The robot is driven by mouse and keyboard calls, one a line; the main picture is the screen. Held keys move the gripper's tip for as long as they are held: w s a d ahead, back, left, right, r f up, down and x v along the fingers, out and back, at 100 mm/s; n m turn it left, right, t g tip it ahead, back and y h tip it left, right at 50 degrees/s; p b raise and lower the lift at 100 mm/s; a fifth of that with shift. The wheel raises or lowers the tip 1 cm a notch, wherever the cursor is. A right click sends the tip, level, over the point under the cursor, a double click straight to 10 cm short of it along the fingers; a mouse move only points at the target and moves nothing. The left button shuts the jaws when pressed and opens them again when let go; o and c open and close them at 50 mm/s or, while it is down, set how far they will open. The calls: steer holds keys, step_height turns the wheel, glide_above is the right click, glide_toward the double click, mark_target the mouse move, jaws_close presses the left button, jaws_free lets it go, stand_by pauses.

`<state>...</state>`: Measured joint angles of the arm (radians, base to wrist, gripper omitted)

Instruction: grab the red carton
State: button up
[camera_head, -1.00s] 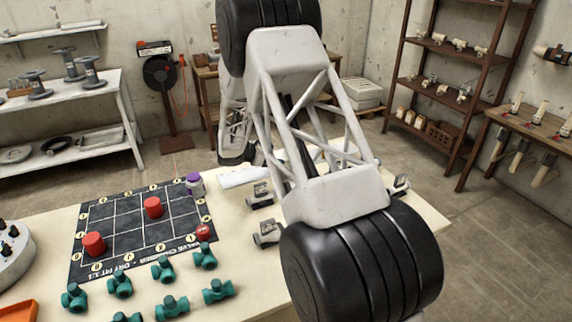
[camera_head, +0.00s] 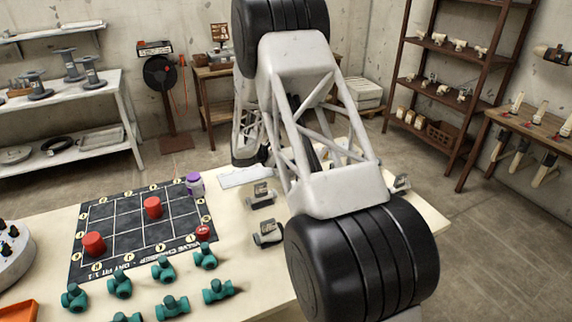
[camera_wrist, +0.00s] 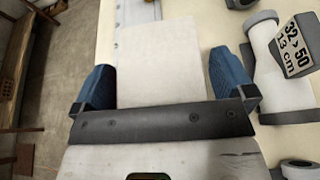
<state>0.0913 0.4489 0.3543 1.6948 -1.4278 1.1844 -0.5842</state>
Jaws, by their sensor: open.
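I see no red thing that is clearly a carton. Three red things stand on the dark gridded mat (camera_head: 128,245) in the head view: a red cylinder (camera_head: 94,244) at the left, another red cylinder (camera_head: 153,208) near the middle, and a smaller red piece (camera_head: 203,233) at the right edge, too small to make out. My gripper (camera_wrist: 165,82) shows in the wrist view with its blue fingers wide apart and nothing held. It is over a pale flat plate (camera_wrist: 158,60) on the table, and no red thing shows there. My arm hides part of the table in the head view.
Several teal valve fittings (camera_head: 163,268) stand in front of the mat. A purple-capped white bottle (camera_head: 195,186) stands at its far right corner. Grey fittings (camera_head: 267,234) lie right of the mat. A grey labelled fitting (camera_wrist: 268,65) is close to the right finger.

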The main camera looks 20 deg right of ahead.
steer(key=c, duration=1)
steer(key=shift+r, duration=0.1)
steer(key=shift+r, duration=4.95)
